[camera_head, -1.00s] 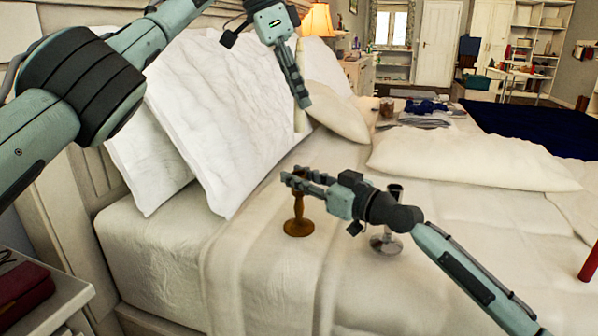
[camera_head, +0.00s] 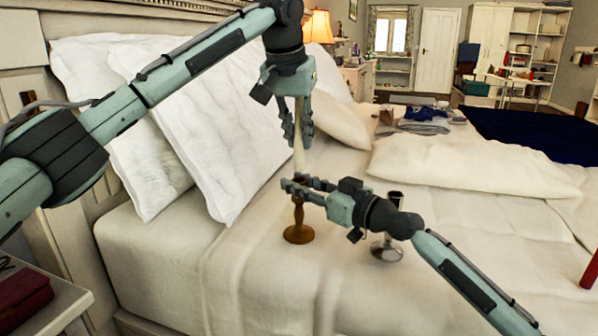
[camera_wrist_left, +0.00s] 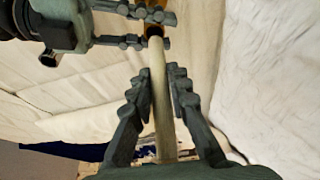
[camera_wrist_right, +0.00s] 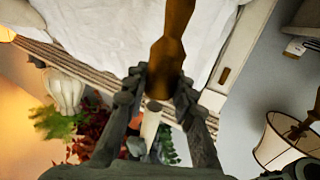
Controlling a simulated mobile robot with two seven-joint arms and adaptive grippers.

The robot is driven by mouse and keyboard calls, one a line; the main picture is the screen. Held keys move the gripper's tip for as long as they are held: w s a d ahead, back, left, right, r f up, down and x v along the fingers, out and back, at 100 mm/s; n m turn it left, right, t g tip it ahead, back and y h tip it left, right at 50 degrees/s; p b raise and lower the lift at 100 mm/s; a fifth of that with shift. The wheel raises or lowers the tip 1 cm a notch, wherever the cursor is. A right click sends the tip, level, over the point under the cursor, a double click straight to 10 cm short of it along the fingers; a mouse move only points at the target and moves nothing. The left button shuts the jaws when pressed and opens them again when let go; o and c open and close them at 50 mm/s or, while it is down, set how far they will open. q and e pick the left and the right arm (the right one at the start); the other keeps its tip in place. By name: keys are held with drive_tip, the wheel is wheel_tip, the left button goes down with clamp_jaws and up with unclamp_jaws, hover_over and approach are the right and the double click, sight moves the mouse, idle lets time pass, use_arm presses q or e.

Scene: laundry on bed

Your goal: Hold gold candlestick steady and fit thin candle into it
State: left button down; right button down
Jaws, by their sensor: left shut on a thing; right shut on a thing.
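The gold candlestick (camera_head: 298,233) stands upright on the bed. My right gripper (camera_head: 290,187) is shut on its upper part, and the right wrist view shows the candlestick (camera_wrist_right: 172,45) between the fingers. My left gripper (camera_head: 298,135) is above, pointing down, shut on the thin pale candle (camera_head: 299,158). The candle is close to upright, its lower end at the candlestick's top. In the left wrist view the candle (camera_wrist_left: 160,95) runs to the candlestick's dark cup (camera_wrist_left: 154,31). The candle's end also shows in the right wrist view (camera_wrist_right: 151,124). I cannot tell whether it is inside the cup.
A silver candlestick (camera_head: 387,250) stands right of the gold one, partly behind my right arm. A red candle (camera_head: 590,265) is at the far right edge. Pillows (camera_head: 200,110) lean at the headboard. The front of the bed (camera_head: 400,300) is clear.

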sight(298, 153)
use_arm(q)
drive_tip(key=shift+f, duration=2.85)
drive_tip(key=shift+f, duration=0.15)
drive_tip(key=c, duration=1.5)
unclamp_jaws()
drive_tip(key=shift+o, duration=0.2)
drive_tip(key=v, duration=1.2)
use_arm(e)
drive_tip(key=c, duration=1.2)
unclamp_jaws()
